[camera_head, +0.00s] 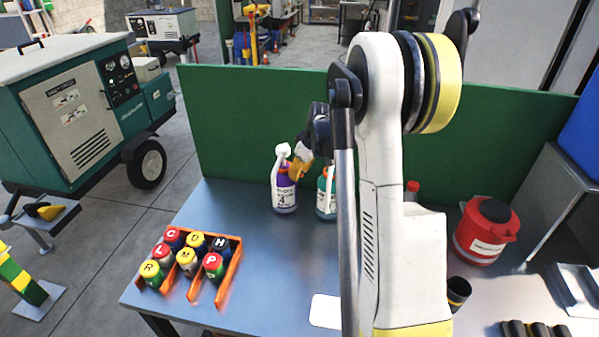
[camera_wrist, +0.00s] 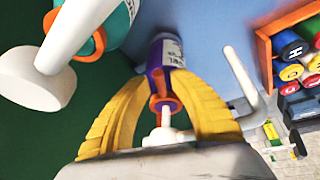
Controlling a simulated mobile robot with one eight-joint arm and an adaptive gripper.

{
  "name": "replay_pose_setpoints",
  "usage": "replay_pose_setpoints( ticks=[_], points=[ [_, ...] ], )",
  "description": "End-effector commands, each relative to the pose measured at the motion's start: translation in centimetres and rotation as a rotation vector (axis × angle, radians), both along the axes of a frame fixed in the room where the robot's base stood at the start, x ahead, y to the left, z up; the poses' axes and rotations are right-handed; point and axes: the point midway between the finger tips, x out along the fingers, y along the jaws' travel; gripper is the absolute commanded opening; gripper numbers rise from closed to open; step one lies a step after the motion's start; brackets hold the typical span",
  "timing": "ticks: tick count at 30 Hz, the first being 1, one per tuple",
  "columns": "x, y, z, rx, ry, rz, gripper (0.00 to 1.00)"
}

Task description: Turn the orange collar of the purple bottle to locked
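The purple bottle (camera_head: 284,197) stands upright on the blue-grey table in front of the green panel, with a white spout on top. In the wrist view the purple bottle (camera_wrist: 165,52) lies between the yellow fingers, with its orange collar (camera_wrist: 164,103) and white pump top (camera_wrist: 164,136) closer to my palm. My gripper (camera_wrist: 165,80) is open, one finger on each side of the collar, with gaps showing. In the head view my gripper (camera_head: 301,163) is just right of the bottle's top. I cannot tell the collar's locked or unlocked position.
A teal bottle (camera_head: 325,198) with a white top stands close on the right; it also shows large in the wrist view (camera_wrist: 118,22). An orange rack (camera_head: 232,268) of lettered cans is at front left. A red container (camera_head: 483,232) stands at right.

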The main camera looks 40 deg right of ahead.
Motion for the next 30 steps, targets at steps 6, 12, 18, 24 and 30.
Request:
replay_pose_setpoints(
  ticks=[6,12,18,24,30],
  points=[
    [0.0,0.0,0.0,0.0,0.0,0.0,0.0],
    [0.0,0.0,0.0,0.0,0.001,0.0,0.0],
    [-0.2,0.8,-0.2,-0.001,0.003,-0.099,0.0],
    [-0.3,1.6,-0.1,0.0,0.003,-0.233,0.0],
    [-0.3,1.7,-0.1,0.001,0.002,-0.251,0.0]
  ],
)
